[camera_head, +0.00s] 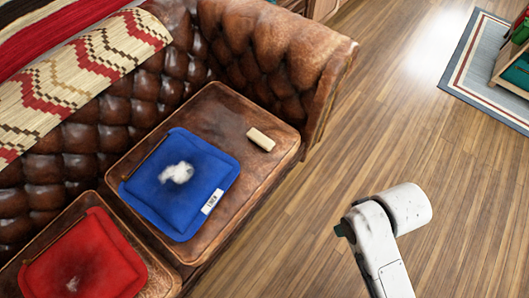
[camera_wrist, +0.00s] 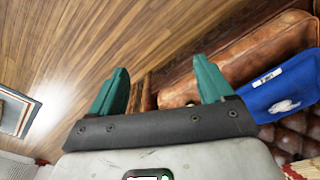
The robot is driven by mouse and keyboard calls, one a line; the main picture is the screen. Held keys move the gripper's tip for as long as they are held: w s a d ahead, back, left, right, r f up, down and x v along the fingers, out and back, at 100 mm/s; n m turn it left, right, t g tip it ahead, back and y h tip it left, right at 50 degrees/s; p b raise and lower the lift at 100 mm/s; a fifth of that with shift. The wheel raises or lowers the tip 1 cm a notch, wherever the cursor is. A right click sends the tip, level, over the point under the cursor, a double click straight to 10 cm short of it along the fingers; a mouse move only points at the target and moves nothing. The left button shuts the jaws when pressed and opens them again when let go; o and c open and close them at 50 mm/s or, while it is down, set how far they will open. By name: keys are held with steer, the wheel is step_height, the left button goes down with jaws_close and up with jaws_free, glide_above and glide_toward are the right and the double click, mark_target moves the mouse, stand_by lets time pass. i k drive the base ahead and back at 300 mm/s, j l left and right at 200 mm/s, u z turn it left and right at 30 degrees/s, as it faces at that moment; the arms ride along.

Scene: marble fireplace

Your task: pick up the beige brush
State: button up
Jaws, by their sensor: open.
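The beige brush (camera_head: 261,139) is a small pale block lying on the brown leather sofa seat (camera_head: 232,105), right of a blue cushion, in the head view. I cannot make it out in the wrist view. My gripper (camera_wrist: 161,85) shows in the wrist view with its two teal fingers wide apart and nothing between them. Wooden floor and the sofa's edge lie beyond the fingers. In the head view my white arm is over the floor at the lower right, apart from the sofa and the brush; the fingers are not visible there.
The blue cushion (camera_head: 200,165) with a white patch lies beside the brush; it also shows in the wrist view (camera_wrist: 285,92). A red cushion (camera_head: 85,260) lies at lower left. The tufted sofa armrest (camera_head: 275,50) rises behind the brush. The wooden floor (camera_head: 400,110) is clear.

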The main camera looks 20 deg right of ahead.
mark_target(256, 137)
steer(key=i+j+z, duration=0.1)
steer(key=i, duration=0.4)
steer(key=i+j+z, duration=0.1)
steer(key=i+j, duration=0.25)
steer(key=i, duration=0.1)
